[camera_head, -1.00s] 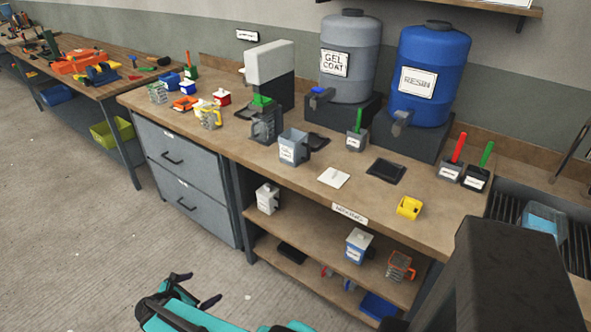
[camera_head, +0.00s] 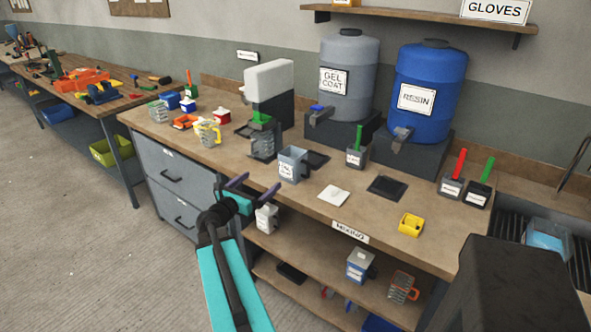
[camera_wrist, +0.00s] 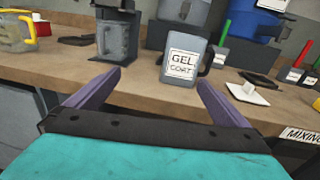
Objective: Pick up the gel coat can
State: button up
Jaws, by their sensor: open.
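The gel coat can (camera_head: 291,165) is a grey open-topped jug with a white label and a dark handle on its right. It stands upright near the front edge of the bench. In the wrist view the can (camera_wrist: 184,62) reads "GEL COAT" and shows ahead, between and beyond the fingertips. My gripper (camera_head: 254,186) is open and empty, in front of the bench edge and just short of the can. Its two purple fingers (camera_wrist: 161,80) are spread apart in the wrist view.
The grey gel coat drum (camera_head: 348,78) and blue resin drum (camera_head: 428,85) stand behind. A lower shelf (camera_head: 300,250) is below.

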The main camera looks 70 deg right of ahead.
aim_at(290, 165)
jog(key=shift+m+g, duration=0.8)
jog(key=shift+g, duration=0.1)
jog(key=s+d+r, duration=0.1)
jog(key=s, duration=0.1)
jog(key=s+d+r, duration=0.1)
jog(key=s+d, duration=0.1)
jog(key=s+d+r, duration=0.1)
jog(key=s, duration=0.1)
jog(key=shift+s+d+r, duration=0.15)
jog(key=shift+s+r, duration=0.2)
jog(key=shift+s, duration=0.05)
jog(key=p+x, duration=0.1)
jog(key=x, duration=0.6)
jog(key=shift+d+p, duration=0.3)
jog(key=shift+p, duration=0.05)
jog(key=shift+s+d, duration=0.15)
jog(key=shift+d, duration=0.3)
jog(key=shift+p+x, duration=1.25)
jog(key=shift+x, duration=1.35)
